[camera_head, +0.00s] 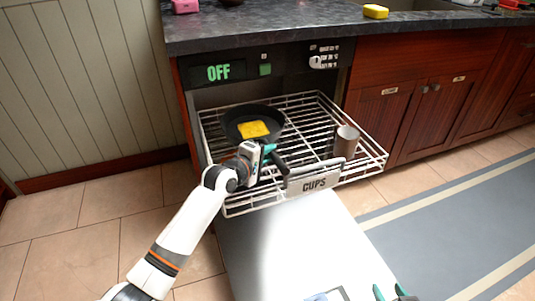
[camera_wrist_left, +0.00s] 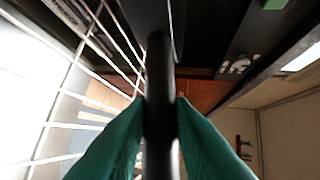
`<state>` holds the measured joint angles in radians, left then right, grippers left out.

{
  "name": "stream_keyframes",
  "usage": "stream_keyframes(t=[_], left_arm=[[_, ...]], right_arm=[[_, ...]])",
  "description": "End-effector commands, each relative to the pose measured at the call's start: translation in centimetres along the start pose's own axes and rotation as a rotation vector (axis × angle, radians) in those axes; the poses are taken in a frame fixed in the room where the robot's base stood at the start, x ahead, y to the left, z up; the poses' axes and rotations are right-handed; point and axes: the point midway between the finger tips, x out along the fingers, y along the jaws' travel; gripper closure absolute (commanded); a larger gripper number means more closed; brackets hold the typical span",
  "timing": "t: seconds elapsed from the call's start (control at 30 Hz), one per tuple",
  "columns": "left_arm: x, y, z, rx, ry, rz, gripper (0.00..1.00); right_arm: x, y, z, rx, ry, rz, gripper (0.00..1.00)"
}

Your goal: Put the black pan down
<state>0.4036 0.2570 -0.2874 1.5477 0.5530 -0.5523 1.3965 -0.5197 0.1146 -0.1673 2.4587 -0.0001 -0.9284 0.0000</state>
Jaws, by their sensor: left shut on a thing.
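The black pan (camera_head: 236,118) is at the back left of the pulled-out white wire rack (camera_head: 310,133), with a yellow square thing (camera_head: 253,129) in it. I cannot tell if the pan rests on the wires. My left gripper (camera_head: 268,150) is shut on the pan's handle, which points toward the front of the rack. In the left wrist view the dark handle (camera_wrist_left: 160,85) runs between the teal fingers (camera_wrist_left: 161,125). My right gripper (camera_head: 391,293) shows only at the bottom edge, its teal fingertips apart with nothing between them.
A brown cup (camera_head: 346,141) stands at the right of the rack. A "CUPS" sign (camera_head: 314,178) hangs on the rack's front. The lowered door (camera_head: 290,240) lies below it. A dark counter (camera_head: 270,27) is above. Wires between pan and cup look bare.

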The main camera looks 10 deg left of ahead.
Motion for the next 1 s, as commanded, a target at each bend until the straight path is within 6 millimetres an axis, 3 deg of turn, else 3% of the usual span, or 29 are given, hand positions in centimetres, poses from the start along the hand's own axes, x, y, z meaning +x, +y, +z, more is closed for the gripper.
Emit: stream_keyframes(t=[0.57,0.6,0.7,1.0], left_arm=[[0.3,0.7,0.1,0.004,-0.002,-0.010,1.00],[0.3,1.1,0.0,0.000,0.000,0.000,0.73],[0.3,1.1,0.0,0.000,0.000,-0.001,0.58],[0.2,0.9,0.0,0.001,-0.001,-0.004,0.58]], right_arm=[[0.0,0.0,0.1,0.000,-0.008,0.000,0.64],[0.0,0.0,0.1,0.000,-0.008,0.000,0.64],[0.0,0.0,0.1,0.000,-0.008,0.000,0.64],[0.0,0.0,0.1,0.000,-0.008,0.000,0.64]])
